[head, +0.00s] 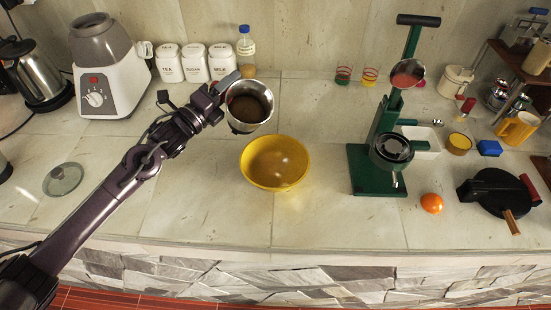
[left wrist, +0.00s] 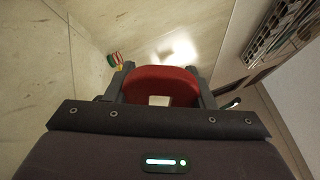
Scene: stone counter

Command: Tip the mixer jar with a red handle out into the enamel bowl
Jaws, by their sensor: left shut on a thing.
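The metal mixer jar (head: 238,126) is held up behind the yellow enamel bowl (head: 275,178) in the head view. Its open mouth faces me and shows dark brown contents. My left gripper (head: 225,86) is shut on the jar's handle at its upper left. In the left wrist view the red handle (left wrist: 160,84) sits between the fingers; the jar's body is hidden there. The bowl stands on the counter just below and right of the jar, and its inside looks empty with bright reflections. My right gripper is not in view.
A blender base (head: 108,75), a kettle (head: 38,75), white canisters (head: 195,64) and a bottle (head: 246,47) stand at the back left. A green press (head: 378,140) stands right of the bowl, with an orange (head: 431,203) and a black pan (head: 490,192) beyond. The counter front is clear.

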